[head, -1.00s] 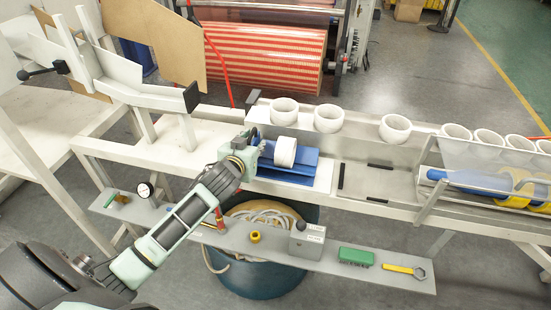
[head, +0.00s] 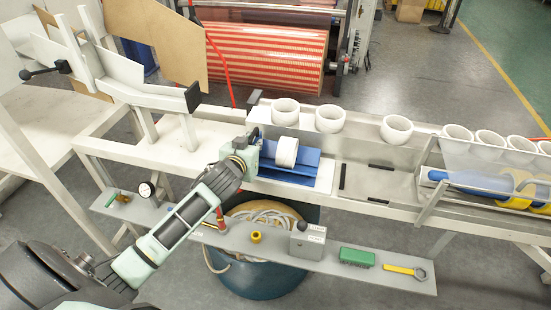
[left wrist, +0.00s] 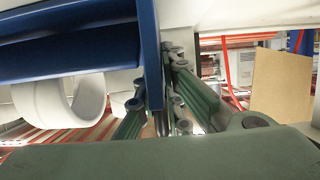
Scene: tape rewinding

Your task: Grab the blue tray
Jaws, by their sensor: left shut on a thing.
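The blue tray (head: 300,176) sits on the white bench in the middle of the head view, with a white tape roll (head: 287,151) resting in it. My left gripper (head: 252,146) is at the tray's left end, shut on it. In the left wrist view the green fingers (left wrist: 165,105) close around the tray's blue end wall (left wrist: 149,50). The white roll also shows there (left wrist: 62,100), left of the fingers. The finger tips are partly hidden in the head view. My right gripper is not in view.
White rolls (head: 330,119) stand along the ledge behind the tray. A clear-covered rack (head: 480,182) with blue and yellow rolls is at the right. A narrow grey shelf (head: 270,247) with several tools runs below, above a dark green bin (head: 262,278).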

